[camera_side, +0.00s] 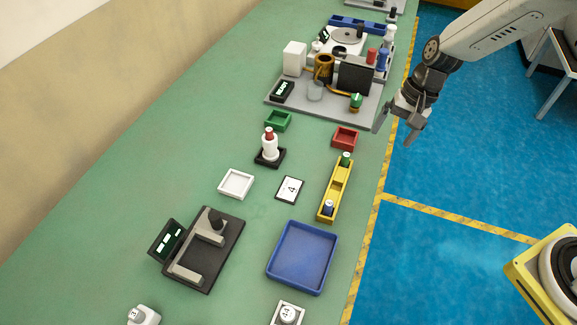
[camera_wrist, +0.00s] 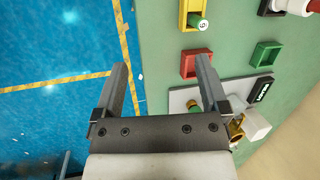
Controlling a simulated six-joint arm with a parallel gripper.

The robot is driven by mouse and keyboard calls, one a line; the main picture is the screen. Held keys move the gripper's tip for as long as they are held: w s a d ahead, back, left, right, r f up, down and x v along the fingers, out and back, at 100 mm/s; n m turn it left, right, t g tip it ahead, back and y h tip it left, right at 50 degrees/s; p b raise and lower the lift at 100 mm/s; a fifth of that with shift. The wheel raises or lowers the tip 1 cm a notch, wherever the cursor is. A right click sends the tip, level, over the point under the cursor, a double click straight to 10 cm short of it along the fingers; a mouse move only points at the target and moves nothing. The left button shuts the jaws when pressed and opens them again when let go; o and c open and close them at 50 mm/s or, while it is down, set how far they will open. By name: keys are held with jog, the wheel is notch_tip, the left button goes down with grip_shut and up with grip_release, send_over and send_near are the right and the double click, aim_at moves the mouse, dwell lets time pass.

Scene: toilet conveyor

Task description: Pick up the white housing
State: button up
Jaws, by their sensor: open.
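I cannot tell for sure which white piece is the white housing. A white stepped piece with a red top (camera_side: 269,146) stands upright on a small black base, and it shows partly in the wrist view (camera_wrist: 296,5), cut by the top edge. Another white piece (camera_side: 143,315) is at the bottom left, partly cut off, and a white round-topped piece (camera_side: 288,313) sits in a white square holder at the bottom. My gripper (camera_side: 396,133) is open and empty, above the bench's right edge and apart from all of them. Its fingers also show in the wrist view (camera_wrist: 162,65).
A grey board (camera_side: 285,98) with several parts stands at the back. Green (camera_side: 278,121) and red (camera_side: 345,139) bins, a white tray (camera_side: 236,184), a yellow holder (camera_side: 335,188), a blue tray (camera_side: 302,258) and a dark fixture (camera_side: 205,250) occupy the green bench.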

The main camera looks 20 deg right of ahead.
aim_at(269, 145)
jog(key=w+a+f+m+y, duration=0.2)
jog(key=w+a+m+y, duration=0.1)
jog(key=w+a, duration=0.1)
jog(key=w+a+f+m+y, duration=0.3)
jog(key=w+a, duration=0.2)
jog(key=w, duration=0.1)
jog(key=w+a+f+m+y, duration=0.2)
jog(key=w+a+m+y, duration=0.1)
jog(key=w+a+m, duration=0.1)
jog(key=shift+w+a+f, duration=0.25)
jog(key=shift+w+a, duration=0.25)
jog(key=shift+a, duration=0.25)
jog(key=shift+w+a+f+y, duration=0.1)
jog(key=shift+w+a+y, duration=0.2)
jog(key=shift+y, duration=0.2)
jog(key=shift+x, duration=3.9)
grip_shut()
